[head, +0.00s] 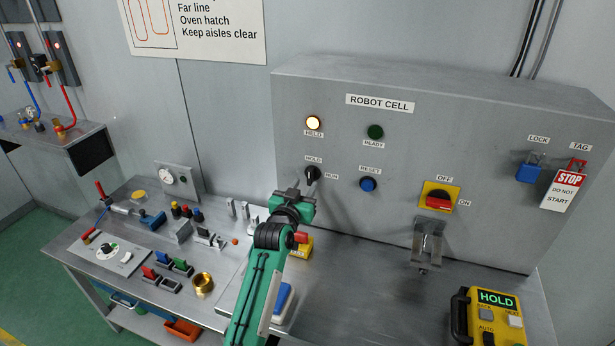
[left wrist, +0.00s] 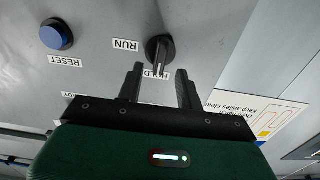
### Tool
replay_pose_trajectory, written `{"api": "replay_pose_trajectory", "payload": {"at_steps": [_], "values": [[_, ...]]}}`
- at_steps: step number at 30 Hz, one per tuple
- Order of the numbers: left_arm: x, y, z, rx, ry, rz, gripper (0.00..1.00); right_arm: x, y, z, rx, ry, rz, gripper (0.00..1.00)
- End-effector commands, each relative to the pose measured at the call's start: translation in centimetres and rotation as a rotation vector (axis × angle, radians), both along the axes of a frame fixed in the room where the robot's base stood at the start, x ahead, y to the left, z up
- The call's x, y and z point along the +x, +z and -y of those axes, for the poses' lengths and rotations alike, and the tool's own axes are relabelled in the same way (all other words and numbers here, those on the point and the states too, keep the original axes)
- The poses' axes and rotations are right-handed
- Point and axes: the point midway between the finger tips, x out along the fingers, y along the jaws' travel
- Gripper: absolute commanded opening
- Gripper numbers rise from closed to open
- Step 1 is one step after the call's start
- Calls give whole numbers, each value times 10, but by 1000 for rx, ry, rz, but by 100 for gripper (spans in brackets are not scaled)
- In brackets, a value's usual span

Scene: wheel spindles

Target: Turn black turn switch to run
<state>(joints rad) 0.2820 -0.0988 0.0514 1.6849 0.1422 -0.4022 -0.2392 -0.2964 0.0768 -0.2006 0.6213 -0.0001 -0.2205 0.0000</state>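The black turn switch (head: 312,174) is on the grey robot cell panel, with a HOLD label at its upper left and a RUN label at its right. In the left wrist view, which is upside down, the switch (left wrist: 158,48) has its handle pointing to HOLD. My left gripper (head: 300,192) is just in front of and below the switch in the head view. In the left wrist view, my left gripper (left wrist: 160,70) is open, its two black fingers spread on either side of the handle's line. Contact cannot be told. My right gripper is not in view.
The blue reset button (head: 368,184) is right of the switch. Above are the lit HELD lamp (head: 313,123) and the dark green READY lamp (head: 375,132). A red-yellow OFF/ON switch (head: 439,202) is further right. The bench (head: 345,290) below holds several small parts at left.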

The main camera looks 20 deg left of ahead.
Motion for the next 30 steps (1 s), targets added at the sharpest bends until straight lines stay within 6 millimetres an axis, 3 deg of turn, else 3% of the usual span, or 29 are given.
{"api": "replay_pose_trajectory", "payload": {"at_steps": [9, 20, 26, 30], "values": [[32, 1, 1, 2, 1, 0, 36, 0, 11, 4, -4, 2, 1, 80], [35, 0, 1, 1, 1, 0, 36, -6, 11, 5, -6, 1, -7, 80], [35, 0, 1, 1, 1, 0, 1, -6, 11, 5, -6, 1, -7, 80], [35, 0, 1, 2, 1, 0, 0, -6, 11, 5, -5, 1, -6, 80]]}}
